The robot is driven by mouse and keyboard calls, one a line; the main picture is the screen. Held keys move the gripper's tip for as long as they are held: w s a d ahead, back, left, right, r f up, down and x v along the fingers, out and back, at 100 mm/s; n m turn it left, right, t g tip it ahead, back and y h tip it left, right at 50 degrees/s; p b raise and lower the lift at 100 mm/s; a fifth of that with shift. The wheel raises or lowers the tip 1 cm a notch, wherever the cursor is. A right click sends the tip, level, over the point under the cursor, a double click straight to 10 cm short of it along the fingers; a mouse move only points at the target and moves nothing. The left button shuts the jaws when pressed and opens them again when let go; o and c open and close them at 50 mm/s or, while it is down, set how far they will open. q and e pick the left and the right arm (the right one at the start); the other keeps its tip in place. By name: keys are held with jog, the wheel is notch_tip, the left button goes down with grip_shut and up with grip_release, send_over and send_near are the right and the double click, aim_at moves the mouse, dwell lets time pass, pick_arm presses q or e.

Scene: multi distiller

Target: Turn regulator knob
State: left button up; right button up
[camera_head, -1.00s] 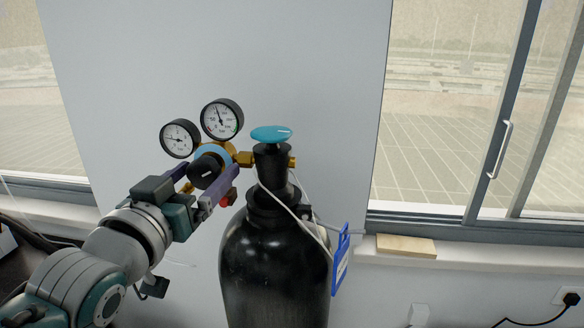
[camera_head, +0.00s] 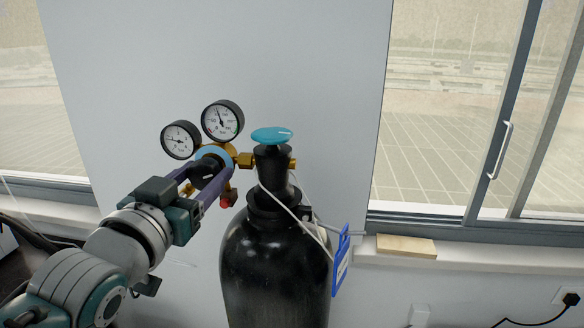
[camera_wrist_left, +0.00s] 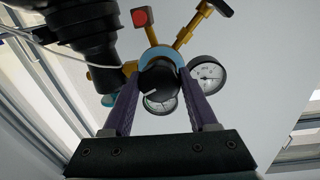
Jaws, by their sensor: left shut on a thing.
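The black regulator knob (camera_head: 206,172) sits at the front of the brass regulator (camera_head: 238,158), below two round white-faced gauges (camera_head: 222,120). My left gripper (camera_head: 205,175) reaches it from the lower left, with its purple fingers on either side of the knob. In the left wrist view the knob (camera_wrist_left: 159,87) lies between the two fingertips, and the gripper is shut on it. A blue ring shows behind the knob. The regulator joins the neck of a black gas cylinder (camera_head: 275,260) topped by a turquoise valve handle (camera_head: 272,135). My right gripper is not in view.
A blue tag (camera_head: 341,262) hangs by a white cord on the cylinder's right side. A wooden block (camera_head: 406,246) lies on the window sill. A red-ended fitting (camera_head: 228,198) hangs just right of my left fingers. Windows flank the plain wall.

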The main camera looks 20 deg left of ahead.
pick_arm(q)
jog(key=o, duration=1.4)
jog(key=shift+c, duration=0.2)
jog(key=s+d+b, duration=0.1)
jog(key=s+b, duration=0.1)
jog(key=s, duration=0.7)
jog(key=shift+s+d, duration=0.4)
